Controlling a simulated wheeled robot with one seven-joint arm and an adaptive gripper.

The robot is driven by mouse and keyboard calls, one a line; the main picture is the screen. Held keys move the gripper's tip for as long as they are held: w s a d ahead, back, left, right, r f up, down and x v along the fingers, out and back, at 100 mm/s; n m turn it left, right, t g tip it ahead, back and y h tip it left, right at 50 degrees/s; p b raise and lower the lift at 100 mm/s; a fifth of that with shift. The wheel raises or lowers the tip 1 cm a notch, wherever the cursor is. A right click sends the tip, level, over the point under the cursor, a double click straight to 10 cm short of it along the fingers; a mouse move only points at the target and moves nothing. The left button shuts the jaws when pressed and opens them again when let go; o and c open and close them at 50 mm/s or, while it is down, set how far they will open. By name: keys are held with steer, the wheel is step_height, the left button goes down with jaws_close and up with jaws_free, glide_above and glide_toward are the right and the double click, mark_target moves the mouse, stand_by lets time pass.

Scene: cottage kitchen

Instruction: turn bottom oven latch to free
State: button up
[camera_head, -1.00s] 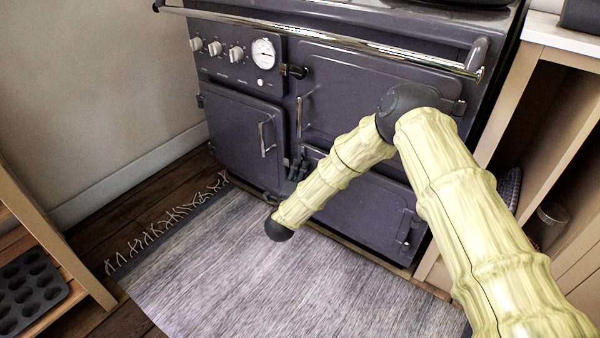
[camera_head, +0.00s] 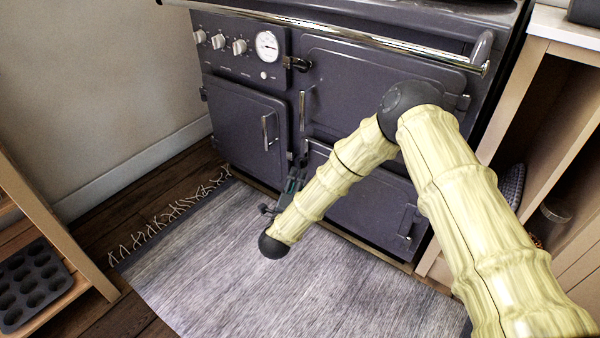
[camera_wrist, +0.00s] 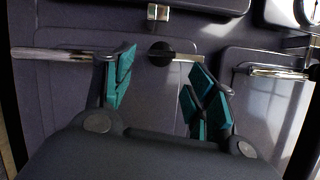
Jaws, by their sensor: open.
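The bottom oven door (camera_head: 370,207) is dark grey and closed; my forearm hides part of it. Its latch (camera_wrist: 160,52) shows in the wrist view as a black round knob with a short metal lever pointing right in that picture. My gripper (camera_wrist: 161,64) is open, with its teal finger pads on either side of the latch. The right pad is close to the lever's tip; I cannot tell whether they touch. In the head view my gripper (camera_head: 297,178) is by the door's upper left corner, partly behind my forearm, and the latch is hidden.
A chrome bar handle (camera_wrist: 60,53) lies left of the left finger. The top oven handle (camera_wrist: 275,71) is right of the right finger. A long chrome rail (camera_head: 340,37) runs across the stove front. A wooden cabinet (camera_head: 540,130) stands at right. The rug (camera_head: 220,260) in front is clear.

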steer(key=shift+s+a+f, duration=0.1)
steer(key=shift+s+a, duration=0.1)
steer(key=shift+s, duration=0.9)
steer(key=shift+s+a+f, duration=0.1)
steer(key=shift+s+a, duration=0.1)
steer(key=shift+s, duration=0.9)
